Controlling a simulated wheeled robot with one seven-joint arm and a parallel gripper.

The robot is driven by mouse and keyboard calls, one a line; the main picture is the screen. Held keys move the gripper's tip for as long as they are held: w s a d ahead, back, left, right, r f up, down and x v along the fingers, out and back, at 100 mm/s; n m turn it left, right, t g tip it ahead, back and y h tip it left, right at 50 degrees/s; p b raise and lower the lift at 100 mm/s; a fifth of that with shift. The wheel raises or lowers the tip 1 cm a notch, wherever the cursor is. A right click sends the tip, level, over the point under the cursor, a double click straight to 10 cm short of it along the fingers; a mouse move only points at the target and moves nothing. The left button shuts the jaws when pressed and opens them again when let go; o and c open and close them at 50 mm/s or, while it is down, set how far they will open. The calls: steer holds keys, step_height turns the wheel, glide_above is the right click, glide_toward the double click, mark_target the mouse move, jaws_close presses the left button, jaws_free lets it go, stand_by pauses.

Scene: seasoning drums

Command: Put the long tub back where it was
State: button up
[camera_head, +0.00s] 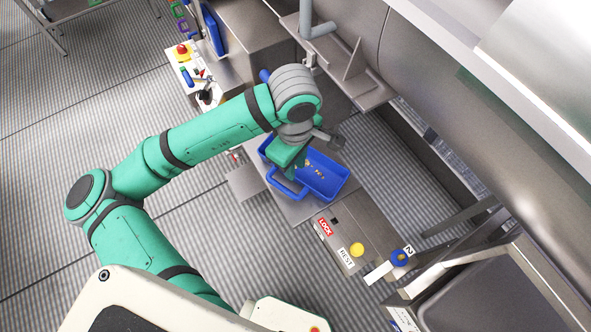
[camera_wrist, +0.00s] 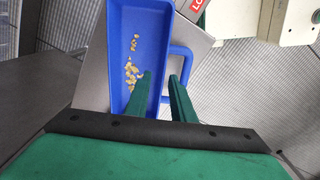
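The long tub (camera_head: 334,181) is a blue open tray with a loop handle (camera_head: 281,186) on one long side. It rests on a grey metal surface, with a few yellowish bits on its floor. In the wrist view the tub (camera_wrist: 122,35) lies lengthwise, its handle (camera_wrist: 190,58) to the right. My gripper (camera_head: 291,172) is low over the handle side of the tub. In the wrist view the fingers of my gripper (camera_wrist: 161,82) are apart, one over the tub's inside and one by the handle. I cannot tell whether they touch the tub.
A metal box with a red LOCK label (camera_head: 324,228), a REST label (camera_head: 346,258) and a yellow button (camera_head: 357,250) stands in front of the tub. A large steel drum (camera_head: 470,130) is to the right. A control panel (camera_head: 195,75) stands behind.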

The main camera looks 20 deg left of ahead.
step_height(320, 180, up, 7)
steer(key=shift+s+a+r, duration=0.15)
steer(key=shift+r, duration=0.05)
stand_by(0.6)
